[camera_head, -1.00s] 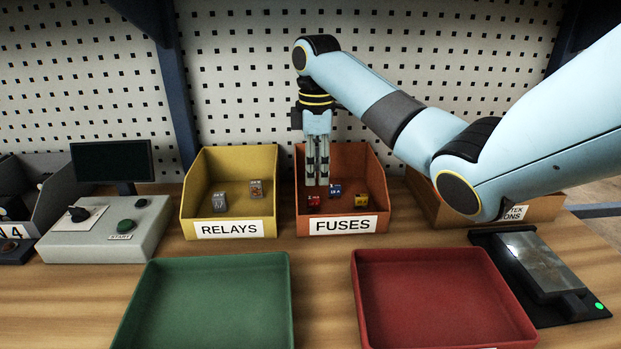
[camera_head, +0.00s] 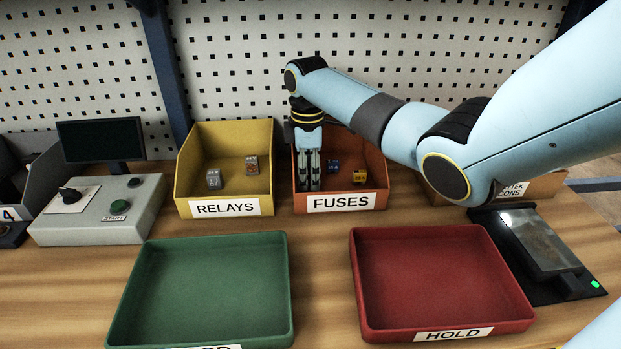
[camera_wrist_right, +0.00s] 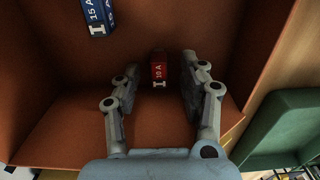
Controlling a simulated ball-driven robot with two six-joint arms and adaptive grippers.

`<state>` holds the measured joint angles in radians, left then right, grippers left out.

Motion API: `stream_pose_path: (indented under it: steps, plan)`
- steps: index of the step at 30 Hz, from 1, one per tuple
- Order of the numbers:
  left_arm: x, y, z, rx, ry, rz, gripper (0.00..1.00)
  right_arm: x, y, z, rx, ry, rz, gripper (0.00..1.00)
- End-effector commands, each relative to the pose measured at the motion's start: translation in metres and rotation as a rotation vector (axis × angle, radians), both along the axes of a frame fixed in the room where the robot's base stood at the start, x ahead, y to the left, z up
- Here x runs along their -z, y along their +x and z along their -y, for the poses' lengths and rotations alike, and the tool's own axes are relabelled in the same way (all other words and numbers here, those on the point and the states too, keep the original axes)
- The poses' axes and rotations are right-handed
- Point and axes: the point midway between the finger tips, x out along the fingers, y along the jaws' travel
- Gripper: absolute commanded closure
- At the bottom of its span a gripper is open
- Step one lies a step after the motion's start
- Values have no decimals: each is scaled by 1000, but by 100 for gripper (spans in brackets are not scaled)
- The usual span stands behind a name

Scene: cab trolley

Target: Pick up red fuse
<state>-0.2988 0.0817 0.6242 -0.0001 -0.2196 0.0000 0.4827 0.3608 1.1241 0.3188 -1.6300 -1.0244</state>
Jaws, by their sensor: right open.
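The red fuse (camera_wrist_right: 159,70), marked 10 A, lies on the floor of the orange FUSES bin (camera_head: 340,203). In the right wrist view it sits between the open fingers of my right gripper (camera_wrist_right: 155,95), near their tips, with a gap on both sides. In the head view my right gripper (camera_head: 309,186) points down into the front left of the bin and hides the red fuse. A blue fuse (camera_head: 333,166), marked 15 A, also shows in the right wrist view (camera_wrist_right: 97,15). A yellow fuse (camera_head: 360,176) lies at the right. My left gripper is out of view.
The yellow RELAYS bin (camera_head: 225,208) with two relays stands left of the FUSES bin. An empty green tray (camera_head: 200,290) and an empty red HOLD tray (camera_head: 440,280) lie in front. The bin walls surround my right gripper.

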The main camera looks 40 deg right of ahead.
Motion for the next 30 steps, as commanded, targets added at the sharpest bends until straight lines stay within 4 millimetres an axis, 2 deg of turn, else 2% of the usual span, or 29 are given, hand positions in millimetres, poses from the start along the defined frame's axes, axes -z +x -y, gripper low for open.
stream_pose_path:
  steps: [8, 15, 18, 26, 30]
  plan:
    - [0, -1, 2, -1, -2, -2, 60, 4, 0, 0, 0, -1, 1, 59]
    - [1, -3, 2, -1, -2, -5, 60, 4, 0, 0, 0, -1, 1, 90]
    - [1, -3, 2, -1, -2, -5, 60, 3, 0, 0, 0, -1, 1, 100]
    - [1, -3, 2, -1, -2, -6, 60, 3, 0, 0, 0, -1, 2, 100]
    - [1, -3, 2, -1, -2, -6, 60, -5, 1, 1, 0, -1, 2, 100]
